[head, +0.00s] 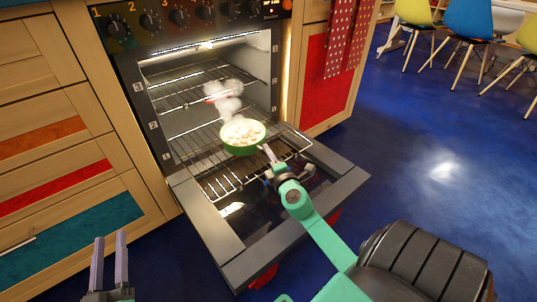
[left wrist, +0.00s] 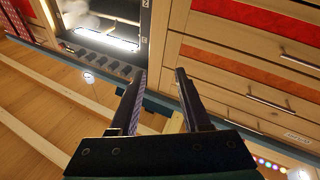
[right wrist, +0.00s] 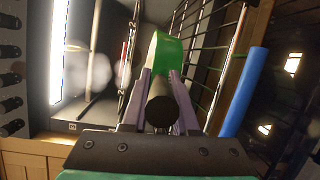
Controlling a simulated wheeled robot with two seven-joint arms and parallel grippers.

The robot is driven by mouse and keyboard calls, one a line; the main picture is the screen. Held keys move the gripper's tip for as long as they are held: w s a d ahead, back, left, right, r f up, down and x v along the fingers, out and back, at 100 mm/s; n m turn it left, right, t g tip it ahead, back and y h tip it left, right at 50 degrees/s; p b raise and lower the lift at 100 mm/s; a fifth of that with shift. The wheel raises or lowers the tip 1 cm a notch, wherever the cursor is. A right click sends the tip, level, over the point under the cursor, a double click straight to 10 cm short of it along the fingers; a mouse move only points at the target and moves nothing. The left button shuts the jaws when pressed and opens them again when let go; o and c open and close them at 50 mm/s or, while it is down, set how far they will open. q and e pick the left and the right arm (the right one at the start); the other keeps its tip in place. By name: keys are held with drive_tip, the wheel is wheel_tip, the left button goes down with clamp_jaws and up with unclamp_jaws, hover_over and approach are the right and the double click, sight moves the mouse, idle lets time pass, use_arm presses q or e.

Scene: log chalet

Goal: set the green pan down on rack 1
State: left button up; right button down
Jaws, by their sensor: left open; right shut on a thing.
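The green pan (head: 243,150), filled with pale pieces, is over the front of the oven racks in the head view. It also shows edge-on in the right wrist view (right wrist: 166,52). My right gripper (head: 271,168) is shut on the pan's dark handle (right wrist: 161,108). The lowest rack, rack 1 (head: 228,186), is pulled out above the open oven door, and the pan is above its inner part. I cannot tell whether the pan touches it. My left gripper (head: 110,240) is open and empty, low at the left by the drawers, away from the oven.
The oven door (head: 205,215) is folded down. Higher racks (head: 188,80) sit inside the oven, numbered at its side. White steam (head: 225,98) hides part of the interior. Wooden drawers (head: 60,150) stand left. Blue floor at the right is clear, with chairs (head: 468,20) far back.

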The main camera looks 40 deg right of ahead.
drive_tip(key=shift+f+b, duration=0.5)
drive_tip(key=shift+b, duration=0.2)
use_arm(q)
wheel_tip(320, 180, up, 16)
drive_tip(key=a+m+t+h, duration=0.1)
drive_tip(key=a+t, duration=0.1)
drive_tip(key=t, duration=0.3)
drive_tip(key=shift+w+h, duration=0.15)
drive_tip(key=shift+h, duration=0.15)
drive_tip(key=shift+d+f, duration=0.1)
drive_tip(key=shift+f, duration=0.2)
